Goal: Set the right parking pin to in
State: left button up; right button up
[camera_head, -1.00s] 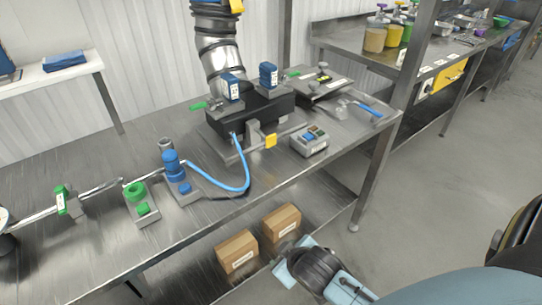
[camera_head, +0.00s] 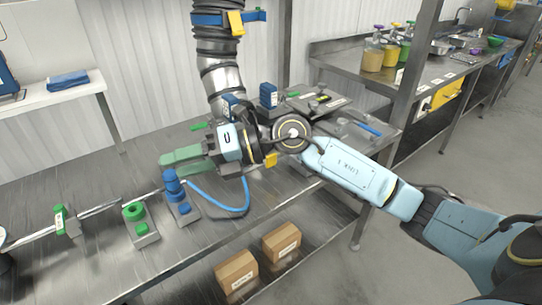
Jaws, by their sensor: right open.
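I cannot tell for certain which part is the right parking pin. A blue knobbed fixture (camera_head: 173,187) stands upright on the steel bench, with a blue hose running from its side. A green knobbed fixture (camera_head: 135,213) stands to its left. My right gripper (camera_head: 180,160) is open and empty, its pale green fingers pointing left above the bench, just behind the top of the blue fixture in the picture. Whether they touch is unclear. My right forearm and wrist hide much of the black machine base and the small button box. My left gripper is not in view.
A metal duct (camera_head: 219,65) with a blue band and yellow tag hangs over the machine. Cardboard boxes (camera_head: 237,272) sit on the lower shelf. The bench's front left is clear.

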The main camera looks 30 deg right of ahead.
jog(key=w+d+f+g+h, duration=0.1)
jog(key=w+d+h, duration=0.1)
jog(key=d+h, duration=0.75)
jog(key=w+d+f+h, duration=0.15)
jog(key=d+h, duration=0.35)
jog(key=d, duration=0.9)
jog(key=shift+m, duration=0.4)
jog(key=shift+w+b+x, duration=0.1)
jog(key=shift+b+x, duration=0.2)
jog(key=shift+x, duration=2.85)
jog(key=shift+w+b+x, duration=0.15)
jog(key=shift+b+x, duration=0.1)
jog(key=shift+x, duration=2.9)
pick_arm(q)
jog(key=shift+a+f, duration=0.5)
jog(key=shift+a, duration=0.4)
pick_arm(e)
jog(key=shift+d+r, duration=0.1)
jog(key=shift+d, duration=0.1)
